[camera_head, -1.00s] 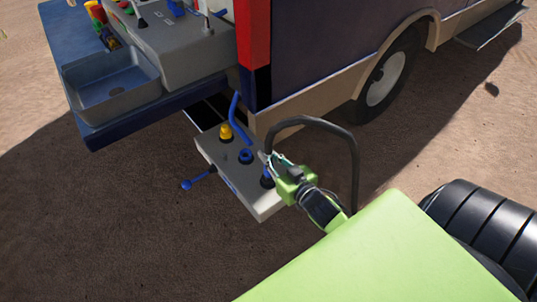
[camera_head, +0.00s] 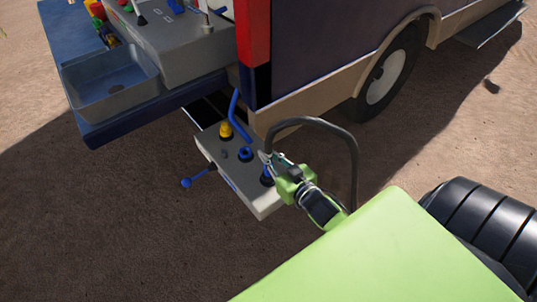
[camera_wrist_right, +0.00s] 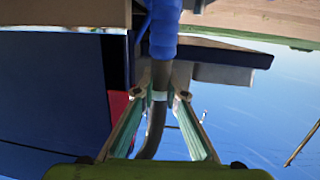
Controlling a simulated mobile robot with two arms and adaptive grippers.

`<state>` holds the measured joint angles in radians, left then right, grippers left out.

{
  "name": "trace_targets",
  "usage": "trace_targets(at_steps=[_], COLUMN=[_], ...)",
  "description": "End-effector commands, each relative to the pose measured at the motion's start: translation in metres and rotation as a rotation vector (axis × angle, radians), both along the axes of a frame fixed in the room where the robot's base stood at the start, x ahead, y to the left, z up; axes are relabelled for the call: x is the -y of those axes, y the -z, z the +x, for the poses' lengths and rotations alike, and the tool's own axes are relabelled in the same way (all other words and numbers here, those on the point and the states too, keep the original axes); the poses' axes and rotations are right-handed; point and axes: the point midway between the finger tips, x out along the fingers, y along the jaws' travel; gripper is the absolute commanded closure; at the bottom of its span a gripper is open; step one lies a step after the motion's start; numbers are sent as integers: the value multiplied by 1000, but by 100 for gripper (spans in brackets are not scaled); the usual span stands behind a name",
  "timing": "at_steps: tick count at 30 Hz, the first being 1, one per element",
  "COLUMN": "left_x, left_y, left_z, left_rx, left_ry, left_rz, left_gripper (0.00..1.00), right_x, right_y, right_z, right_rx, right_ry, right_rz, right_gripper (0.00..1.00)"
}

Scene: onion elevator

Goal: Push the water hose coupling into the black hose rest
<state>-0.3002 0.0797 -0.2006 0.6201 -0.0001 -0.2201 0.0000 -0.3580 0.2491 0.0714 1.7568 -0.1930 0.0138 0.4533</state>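The blue water hose coupling (camera_head: 267,173) stands upright at the right end of the grey panel box, at its black hose rest (camera_head: 267,181). It shows large at the top of the right wrist view (camera_wrist_right: 164,28). I cannot tell how deep it sits, as its lower end is cut off there. The black hose (camera_head: 353,160) rises from the coupling and arcs to the right. My right gripper (camera_head: 268,157) is just above the coupling, its fingertips closed around the hose (camera_wrist_right: 158,78) on both sides. My left gripper is not in view.
The panel box also carries a yellow cap (camera_head: 226,131), a blue ring fitting (camera_head: 246,155) and a blue-knobbed lever (camera_head: 188,182). A blue pipe (camera_head: 236,118) rises behind. A sink (camera_head: 110,82) stands upper left and a vehicle wheel (camera_head: 387,77) right. Open ground lies in front.

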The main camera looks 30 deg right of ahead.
Motion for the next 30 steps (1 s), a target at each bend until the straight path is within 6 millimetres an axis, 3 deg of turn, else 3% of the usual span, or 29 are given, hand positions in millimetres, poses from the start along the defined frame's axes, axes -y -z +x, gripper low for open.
trace_targets(at_steps=[1,2,16,30], left_x=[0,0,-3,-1], left_y=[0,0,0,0], left_z=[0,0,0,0], left_rx=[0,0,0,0], left_ry=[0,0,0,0], left_rz=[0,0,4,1], left_gripper=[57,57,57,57], right_x=[0,0,0,-2], right_y=[-1,-1,0,-13], right_z=[0,0,-9,-93], right_rx=[1,1,-3,-4], right_ry=[0,0,0,1], right_rz=[1,1,1,1], right_gripper=[76,69,69,69])
